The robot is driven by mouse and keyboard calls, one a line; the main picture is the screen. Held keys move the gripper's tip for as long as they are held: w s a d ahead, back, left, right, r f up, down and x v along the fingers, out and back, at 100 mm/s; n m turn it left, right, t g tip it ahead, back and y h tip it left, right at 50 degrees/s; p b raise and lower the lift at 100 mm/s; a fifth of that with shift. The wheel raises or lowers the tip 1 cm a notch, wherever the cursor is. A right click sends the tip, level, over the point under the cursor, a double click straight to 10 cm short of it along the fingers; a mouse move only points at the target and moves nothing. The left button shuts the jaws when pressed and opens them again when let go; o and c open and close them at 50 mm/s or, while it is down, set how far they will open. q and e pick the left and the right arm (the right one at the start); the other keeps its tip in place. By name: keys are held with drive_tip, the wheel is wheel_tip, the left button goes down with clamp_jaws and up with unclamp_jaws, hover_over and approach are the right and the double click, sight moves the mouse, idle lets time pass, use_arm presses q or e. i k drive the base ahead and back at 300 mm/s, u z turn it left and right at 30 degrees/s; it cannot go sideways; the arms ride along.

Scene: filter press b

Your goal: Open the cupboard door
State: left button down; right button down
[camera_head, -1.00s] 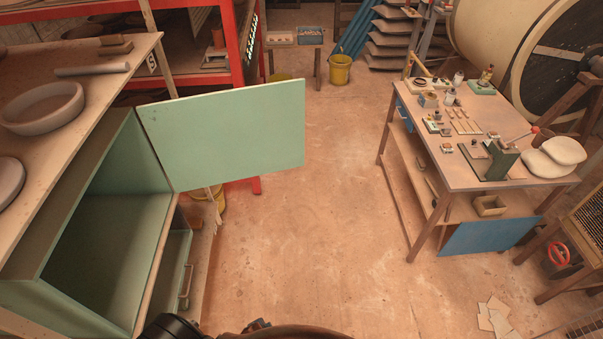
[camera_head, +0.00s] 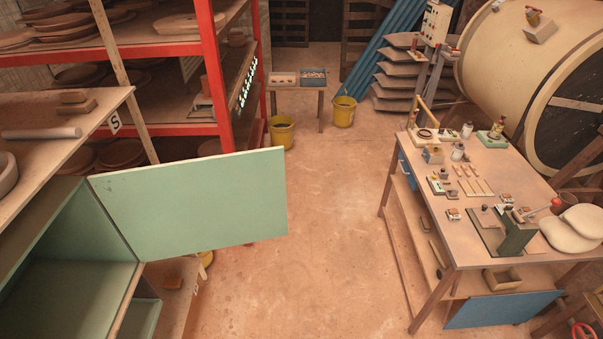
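The cupboard door (camera_head: 195,203) is a flat pale green panel, swung wide open on the left and standing out toward the middle of the room. The green cupboard (camera_head: 70,305) is at the lower left, and its inside looks empty where it shows. The door's free edge is at its right end, over the floor. Neither of my grippers shows in the head view now.
A worktable (camera_head: 476,230) with small tools and parts stands on the right. A red shelf rack (camera_head: 212,85) with pottery is behind the door. Yellow buckets (camera_head: 343,111) stand at the back. The floor (camera_head: 320,230) in the middle is clear.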

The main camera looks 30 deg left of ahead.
sight(175, 209)
drive_tip(key=i, duration=1.6)
drive_tip(key=u, duration=1.6)
